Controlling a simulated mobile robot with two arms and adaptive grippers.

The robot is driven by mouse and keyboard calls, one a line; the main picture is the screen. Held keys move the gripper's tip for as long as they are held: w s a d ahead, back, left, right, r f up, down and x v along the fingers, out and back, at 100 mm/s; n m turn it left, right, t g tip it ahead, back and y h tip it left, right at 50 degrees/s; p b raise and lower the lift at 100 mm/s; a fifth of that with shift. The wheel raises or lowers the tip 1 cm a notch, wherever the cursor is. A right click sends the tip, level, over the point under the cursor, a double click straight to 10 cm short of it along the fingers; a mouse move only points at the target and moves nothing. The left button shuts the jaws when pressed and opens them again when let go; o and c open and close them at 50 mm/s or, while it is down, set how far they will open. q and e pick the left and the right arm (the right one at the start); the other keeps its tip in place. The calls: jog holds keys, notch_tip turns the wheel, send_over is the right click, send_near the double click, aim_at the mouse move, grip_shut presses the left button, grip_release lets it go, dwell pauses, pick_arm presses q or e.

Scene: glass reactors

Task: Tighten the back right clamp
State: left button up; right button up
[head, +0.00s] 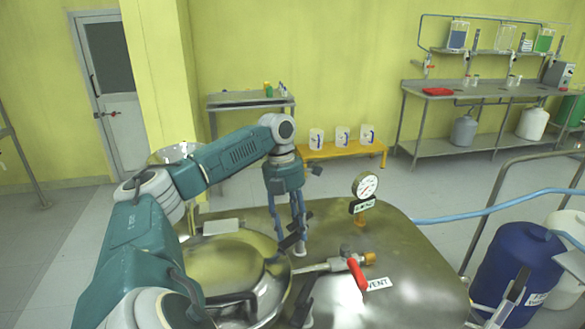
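The round metal lid (225,268) sits on the steel reactor top (400,270) at lower middle in the head view. The back right clamp (289,242), with dark bars, stands at the lid's right rim. My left gripper (291,233) points down over this clamp. Its fingers stand apart, with their tips at the clamp bars; whether they grip it is unclear. Another dark clamp (303,299) stands at the front right of the lid. Dark and grey finger-like parts (508,300) at lower right look like my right gripper; its opening cannot be made out.
A red-handled vent valve (356,272) sticks up right of the lid. A pressure gauge (366,186) stands behind it. A blue hose (480,210) runs off to the right. A blue drum (515,265) stands at lower right. The floor behind the reactor is mostly clear.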

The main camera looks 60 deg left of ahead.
pick_arm(q)
jog(key=shift+w+a, duration=0.15)
jog(key=shift+w, duration=0.15)
jog(key=shift+r, duration=0.1)
jog(key=shift+r, duration=0.2)
notch_tip(320, 180, up, 10)
jog(key=shift+f, duration=0.25)
dwell(0.7)
